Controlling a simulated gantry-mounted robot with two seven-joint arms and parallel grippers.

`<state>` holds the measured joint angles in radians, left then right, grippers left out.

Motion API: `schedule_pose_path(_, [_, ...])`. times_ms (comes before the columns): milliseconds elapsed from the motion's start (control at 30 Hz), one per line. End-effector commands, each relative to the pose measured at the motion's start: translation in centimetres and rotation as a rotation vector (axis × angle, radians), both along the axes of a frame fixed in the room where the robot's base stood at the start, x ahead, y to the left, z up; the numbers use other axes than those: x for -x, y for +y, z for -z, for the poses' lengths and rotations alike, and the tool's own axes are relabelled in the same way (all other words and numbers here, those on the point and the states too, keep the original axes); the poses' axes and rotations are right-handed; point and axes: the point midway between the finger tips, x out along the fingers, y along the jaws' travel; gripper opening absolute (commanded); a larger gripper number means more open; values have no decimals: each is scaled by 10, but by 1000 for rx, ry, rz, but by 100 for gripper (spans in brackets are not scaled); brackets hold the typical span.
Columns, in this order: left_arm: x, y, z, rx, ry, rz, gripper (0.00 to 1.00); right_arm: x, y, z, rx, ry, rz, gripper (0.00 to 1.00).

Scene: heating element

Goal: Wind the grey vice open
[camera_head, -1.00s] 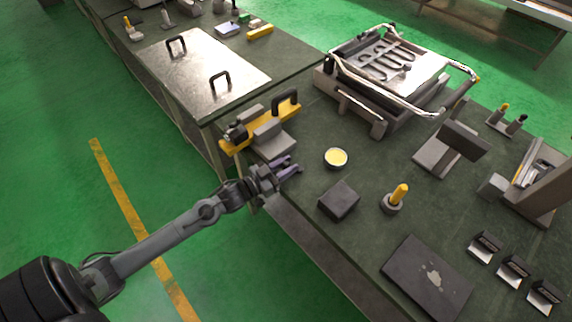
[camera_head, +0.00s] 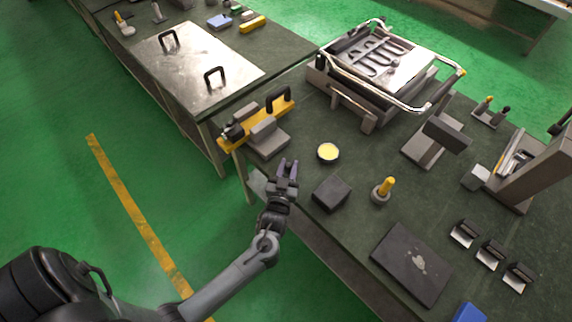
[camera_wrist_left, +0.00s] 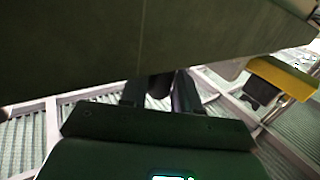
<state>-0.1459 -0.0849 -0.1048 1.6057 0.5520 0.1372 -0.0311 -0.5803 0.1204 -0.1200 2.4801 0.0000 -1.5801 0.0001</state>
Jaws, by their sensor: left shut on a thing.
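The yellow bar also shows in the wrist view (camera_wrist_left: 284,76). My right gripper is out of view.
A small dish of yellow stuff (camera_head: 328,152), a dark block (camera_head: 331,194) and a yellow-handled tool (camera_head: 382,190) stand right of my left gripper. A dark plate (camera_head: 412,264) lies nearer me. A metal frame (camera_head: 380,75) stands behind. Green floor is free at left.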

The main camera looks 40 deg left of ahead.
Motion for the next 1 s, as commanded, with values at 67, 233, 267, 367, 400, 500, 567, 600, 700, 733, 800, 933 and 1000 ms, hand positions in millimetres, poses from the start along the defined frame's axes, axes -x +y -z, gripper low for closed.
schedule_pose_path(67, [-1,-3,0,4,-2,-31,0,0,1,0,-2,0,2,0])
schedule_pose_path(233, [-2,-4,0,1,-2,-76,0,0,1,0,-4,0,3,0])
schedule_pose_path(267, [-2,-4,0,0,-1,-81,0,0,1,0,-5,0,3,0])
schedule_pose_path(367, [-2,-4,0,0,-2,-89,0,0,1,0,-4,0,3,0])
schedule_pose_path(400, [-2,-4,0,0,-1,-91,0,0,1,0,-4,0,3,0])
schedule_pose_path(500, [-2,-4,0,-1,-1,-92,0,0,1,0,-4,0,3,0])
schedule_pose_path(567, [-2,-4,0,-1,-1,-92,0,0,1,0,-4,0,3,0])
schedule_pose_path(600, [-2,-4,0,-1,-1,-92,0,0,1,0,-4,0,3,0])
schedule_pose_path(700, [-2,-4,0,0,-1,-92,0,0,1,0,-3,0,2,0])
schedule_pose_path(733, [-2,-4,0,0,-1,-92,0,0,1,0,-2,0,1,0])
schedule_pose_path(800, [-2,-4,0,0,-1,-92,41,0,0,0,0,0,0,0])
schedule_pose_path(933, [-2,-4,0,-1,-1,-92,49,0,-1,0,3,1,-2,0])
schedule_pose_path(1000, [-2,-4,0,-1,-1,-92,49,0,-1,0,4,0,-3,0])
